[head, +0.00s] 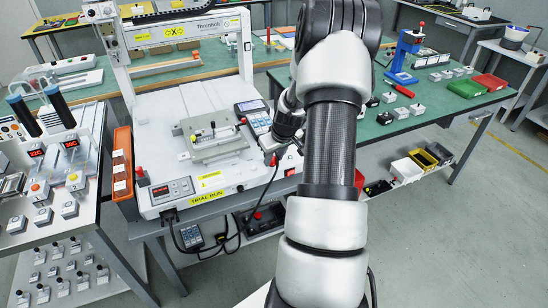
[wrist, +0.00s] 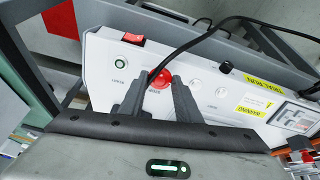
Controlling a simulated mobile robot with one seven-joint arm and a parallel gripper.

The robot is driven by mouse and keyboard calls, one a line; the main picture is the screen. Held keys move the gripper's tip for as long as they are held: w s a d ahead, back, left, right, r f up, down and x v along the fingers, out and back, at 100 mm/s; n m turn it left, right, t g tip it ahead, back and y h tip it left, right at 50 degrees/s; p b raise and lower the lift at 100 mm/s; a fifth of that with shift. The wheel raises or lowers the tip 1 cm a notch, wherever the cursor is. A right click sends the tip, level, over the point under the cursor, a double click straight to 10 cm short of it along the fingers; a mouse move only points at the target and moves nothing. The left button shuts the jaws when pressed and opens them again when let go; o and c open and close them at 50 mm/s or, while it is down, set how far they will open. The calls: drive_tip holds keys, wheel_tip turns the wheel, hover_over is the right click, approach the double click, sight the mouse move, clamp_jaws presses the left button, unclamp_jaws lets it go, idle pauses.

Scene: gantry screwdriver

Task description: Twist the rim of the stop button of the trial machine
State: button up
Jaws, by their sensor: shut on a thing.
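The trial machine (head: 160,125) is a white gantry unit on the bench left of my arm, with a yellow "TRIAL RUN" label on its front. In the wrist view its white front panel (wrist: 220,70) carries the round red stop button (wrist: 160,77). My gripper (wrist: 158,84) has its two dark fingers on either side of this button, shut on its rim. The fingers cover part of the button's sides. In the head view my gripper (head: 273,150) is at the machine's right front corner, and the grip itself is too small to make out.
On the same panel are a green-ringed button (wrist: 120,64), a red rocker switch (wrist: 131,39) and small white knobs. A black cable (wrist: 235,22) runs close above the panel. An orange bin (head: 122,165) stands left of the machine. A green-topped bench (head: 445,100) holds parts at right.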

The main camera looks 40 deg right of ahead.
drive_tip(key=shift+m, duration=3.4)
drive_tip(key=o, duration=1.1)
drive_tip(key=shift+c, duration=0.2)
drive_tip(key=p+v, duration=0.3)
drive_tip(key=v, duration=1.4)
drive_tip(key=shift+a+r, duration=0.2)
